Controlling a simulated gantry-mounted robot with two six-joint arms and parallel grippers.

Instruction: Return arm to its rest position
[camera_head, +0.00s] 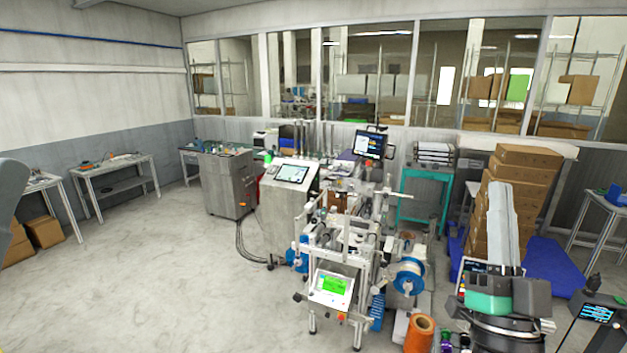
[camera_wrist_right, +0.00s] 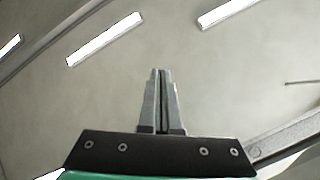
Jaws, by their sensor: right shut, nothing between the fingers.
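My right gripper (camera_wrist_right: 161,74) fills the lower middle of the right wrist view. Its two grey fingers lie together with nothing between them. The fingers point up toward a pale ceiling with bright strip lights. In the head view my right arm stands at the lower right, with a long grey upright part and a teal and black part below it. A smooth grey shape at the left edge of the head view may be part of my left arm. My left gripper is out of view.
A machine with a green screen (camera_head: 331,284) stands at the centre, with a blue-and-white reel (camera_head: 409,277) and an orange roll (camera_head: 420,332) beside it. Stacked brown boxes (camera_head: 522,172) stand behind my right arm. Work tables (camera_head: 118,164) line the left wall.

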